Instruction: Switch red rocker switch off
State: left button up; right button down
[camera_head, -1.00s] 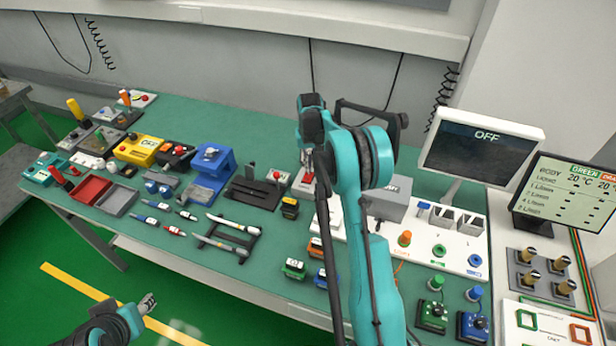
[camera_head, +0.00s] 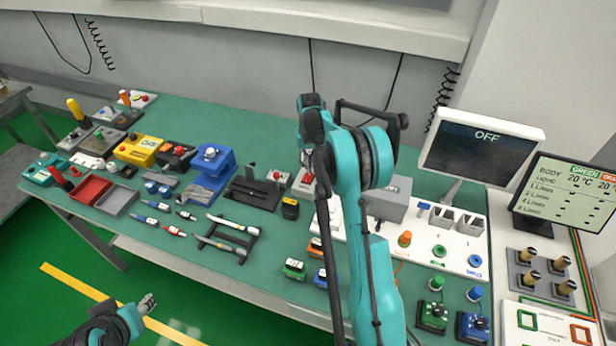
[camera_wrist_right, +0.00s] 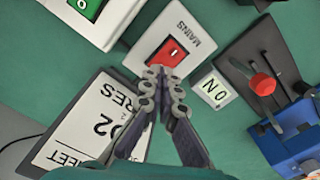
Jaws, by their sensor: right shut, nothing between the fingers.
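The red rocker switch (camera_wrist_right: 168,52) sits in a white plate marked MAINS (camera_wrist_right: 185,24), seen upside down in the right wrist view. In the head view, the switch (camera_head: 308,178) shows as a small red patch beside my right arm, partly hidden. My right gripper (camera_wrist_right: 164,75) is shut and empty, its fingertips at the near edge of the red rocker; I cannot tell if they touch it. In the head view, the right gripper (camera_head: 305,161) points down over the switch. My left gripper (camera_head: 147,303) is away from the table at lower left; its jaw opening is unclear.
A small tag (camera_wrist_right: 213,92) beside the plate reads ON upside down. A grey box (camera_head: 390,200) stands right of my arm.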

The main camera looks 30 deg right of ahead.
aim_at(309, 174)
jog(key=shift+f+b, duration=0.7)
jog(key=shift+f, duration=0.4)
dwell(0.3)
jog(key=shift+r, duration=0.2)
jog(key=shift+r+p, duration=2)
jog(key=shift+r, duration=1.3)
